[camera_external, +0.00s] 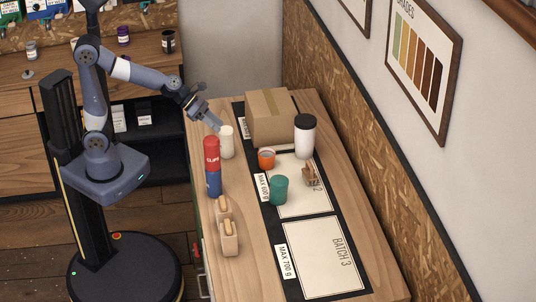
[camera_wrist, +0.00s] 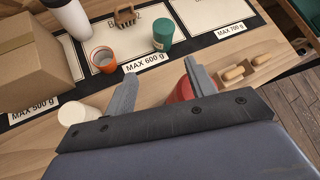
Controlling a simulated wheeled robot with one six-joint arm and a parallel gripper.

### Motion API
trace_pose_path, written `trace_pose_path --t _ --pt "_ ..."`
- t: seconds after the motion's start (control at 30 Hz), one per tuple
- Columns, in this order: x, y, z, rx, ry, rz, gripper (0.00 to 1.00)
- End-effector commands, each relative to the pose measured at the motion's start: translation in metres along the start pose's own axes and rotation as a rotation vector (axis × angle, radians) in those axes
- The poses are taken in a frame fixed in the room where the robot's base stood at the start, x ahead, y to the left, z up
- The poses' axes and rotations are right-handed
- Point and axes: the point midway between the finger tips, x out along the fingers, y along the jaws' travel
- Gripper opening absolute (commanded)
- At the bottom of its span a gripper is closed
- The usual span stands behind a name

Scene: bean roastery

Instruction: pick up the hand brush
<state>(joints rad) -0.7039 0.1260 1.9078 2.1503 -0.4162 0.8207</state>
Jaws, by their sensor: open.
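Two pale wooden blocks with rounded grips on top, the nearer (camera_external: 229,240) and the farther (camera_external: 223,210), stand at the table's left edge; they look like hand brushes, though bristles cannot be made out. They show in the wrist view right of the fingers, as one block (camera_wrist: 232,75) and another (camera_wrist: 263,60). A small brown pronged object (camera_external: 311,177) lies on the middle mat, also in the wrist view (camera_wrist: 125,17); I cannot tell what it is. My gripper (camera_external: 217,125) is open and empty, high near the white cylinder, away from the blocks. It also shows in the wrist view (camera_wrist: 160,84).
A red and blue can (camera_external: 212,165) stands between the white cylinder (camera_external: 227,143) and the blocks. A cardboard box (camera_external: 270,118), black-lidded white cup (camera_external: 304,138), orange cup (camera_external: 266,159) and teal cup (camera_external: 278,190) stand behind. The near mat (camera_external: 320,258) is clear.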

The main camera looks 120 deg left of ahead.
Motion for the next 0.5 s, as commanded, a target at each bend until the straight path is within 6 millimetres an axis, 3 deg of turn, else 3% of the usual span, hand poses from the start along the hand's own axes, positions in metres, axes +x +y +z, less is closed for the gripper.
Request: trace_pose_path --t 0.03,0.2,0.5 --pt "0.020 0.009 0.009 0.026 -0.019 -0.003 0.53" --pt "0.071 0.031 0.058 0.148 -0.095 -0.016 0.53" --pt "0.128 0.062 0.120 0.319 -0.201 -0.019 0.53"
